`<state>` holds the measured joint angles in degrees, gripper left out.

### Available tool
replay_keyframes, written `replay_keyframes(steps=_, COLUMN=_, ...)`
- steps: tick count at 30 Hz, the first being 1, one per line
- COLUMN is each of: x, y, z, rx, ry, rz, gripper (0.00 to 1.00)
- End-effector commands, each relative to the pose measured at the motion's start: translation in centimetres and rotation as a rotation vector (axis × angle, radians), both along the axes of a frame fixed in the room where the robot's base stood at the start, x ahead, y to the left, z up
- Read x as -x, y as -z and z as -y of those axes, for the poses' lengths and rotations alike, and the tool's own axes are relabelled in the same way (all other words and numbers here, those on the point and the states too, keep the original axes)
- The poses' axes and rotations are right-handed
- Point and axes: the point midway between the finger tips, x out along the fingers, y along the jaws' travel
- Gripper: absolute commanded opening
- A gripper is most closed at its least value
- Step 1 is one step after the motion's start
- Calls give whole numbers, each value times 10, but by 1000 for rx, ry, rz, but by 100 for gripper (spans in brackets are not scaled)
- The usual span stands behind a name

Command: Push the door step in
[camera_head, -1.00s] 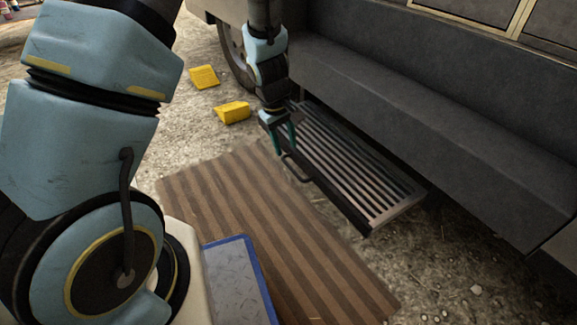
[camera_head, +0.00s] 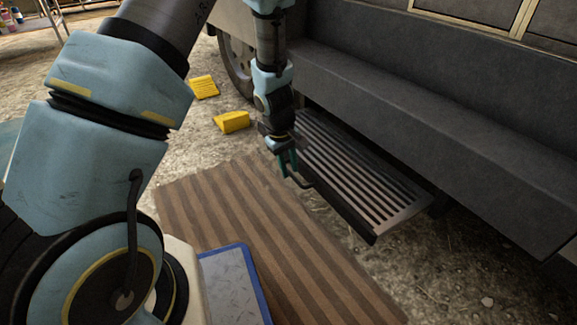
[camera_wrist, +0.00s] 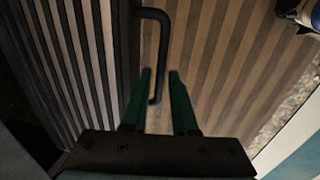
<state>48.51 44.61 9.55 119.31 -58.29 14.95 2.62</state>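The door step (camera_head: 385,207) is a dark, slatted metal step sticking out from under the van's grey sill. A black bar handle (camera_head: 318,187) runs along its outer edge. My gripper (camera_head: 289,171) points down at the far end of this handle, with green fingers. In the wrist view, my gripper (camera_wrist: 160,72) has its two fingers apart, with the handle (camera_wrist: 164,45) passing between them in the picture. I cannot tell whether either finger touches it. The step's slats (camera_wrist: 75,60) show on the left of that view.
A brown striped mat (camera_head: 245,215) lies on the gravel in front of the step. Two yellow wheel chocks (camera_head: 232,121) (camera_head: 204,87) lie near the van's wheel (camera_head: 236,65). The grey sill (camera_head: 440,125) overhangs the step's inner side. A blue-edged plate (camera_head: 232,285) shows at the bottom.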

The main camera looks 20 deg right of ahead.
Motion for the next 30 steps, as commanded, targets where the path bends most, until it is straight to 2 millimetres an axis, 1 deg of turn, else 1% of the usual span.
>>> replay_keyframes(steps=1, x=0, y=0, z=0, rx=0, ry=0, rz=0, gripper=20)
replay_keyframes(steps=6, x=0, y=0, z=0, rx=0, ry=0, rz=0, gripper=1)
replay_keyframes(steps=7, x=0, y=0, z=0, rx=0, ry=0, rz=0, gripper=0)
replay_keyframes(steps=30, x=0, y=0, z=0, rx=0, ry=0, rz=0, gripper=0)
